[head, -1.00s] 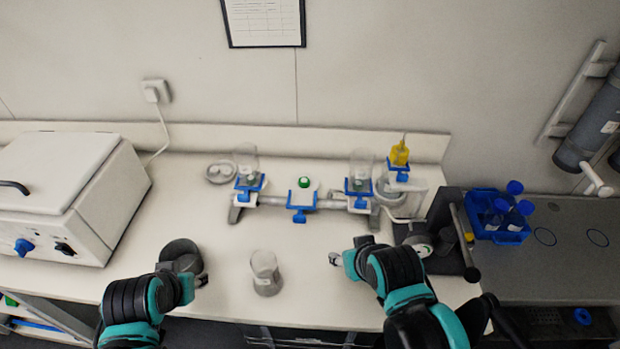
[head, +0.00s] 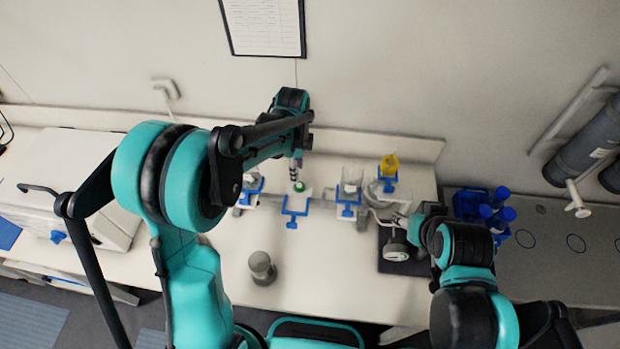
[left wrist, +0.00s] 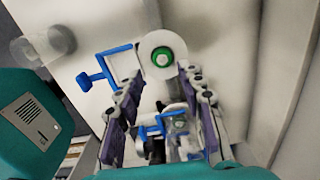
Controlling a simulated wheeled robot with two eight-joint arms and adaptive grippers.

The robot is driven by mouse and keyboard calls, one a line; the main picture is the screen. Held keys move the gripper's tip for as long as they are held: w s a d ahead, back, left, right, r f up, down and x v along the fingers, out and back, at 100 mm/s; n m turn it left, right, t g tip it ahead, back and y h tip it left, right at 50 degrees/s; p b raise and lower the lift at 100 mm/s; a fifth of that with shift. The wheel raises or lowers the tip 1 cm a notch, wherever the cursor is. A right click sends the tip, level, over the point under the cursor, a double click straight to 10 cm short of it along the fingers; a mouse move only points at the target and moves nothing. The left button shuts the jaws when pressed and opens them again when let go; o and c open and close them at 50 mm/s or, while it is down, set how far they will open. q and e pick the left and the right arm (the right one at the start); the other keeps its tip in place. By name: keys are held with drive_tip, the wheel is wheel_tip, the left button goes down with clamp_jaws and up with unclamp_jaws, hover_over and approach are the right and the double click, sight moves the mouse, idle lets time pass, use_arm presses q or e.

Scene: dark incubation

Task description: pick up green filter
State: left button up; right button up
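The green filter (head: 298,187) is a small round green piece with a white middle, on a pale disc at the central blue clamp (head: 296,206). In the left wrist view, the green filter (left wrist: 162,57) lies just beyond the fingertips, roughly centred between them. My left gripper (left wrist: 162,78) is open, with nothing between its fingers. In the head view, my left gripper (head: 297,166) hangs right above the filter, partly hidden by its own arm. My right gripper (head: 402,221) is at the right, near a dark-based device; its fingers are too small to read.
Clear cups stand at the clamps left and right (head: 351,180) of the filter. A yellow-topped bottle (head: 389,165) is behind at the right. A blue rack (head: 468,205) with blue-capped bottles is far right.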

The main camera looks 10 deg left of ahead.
sight(299, 184)
use_arm(q)
drive_tip(key=f, duration=0.7)
drive_tip(key=shift+w+d+f, duration=0.15)
drive_tip(key=shift+d+f, duration=0.05)
drive_tip(key=shift+d, duration=0.05)
drive_tip(key=c, duration=0.5)
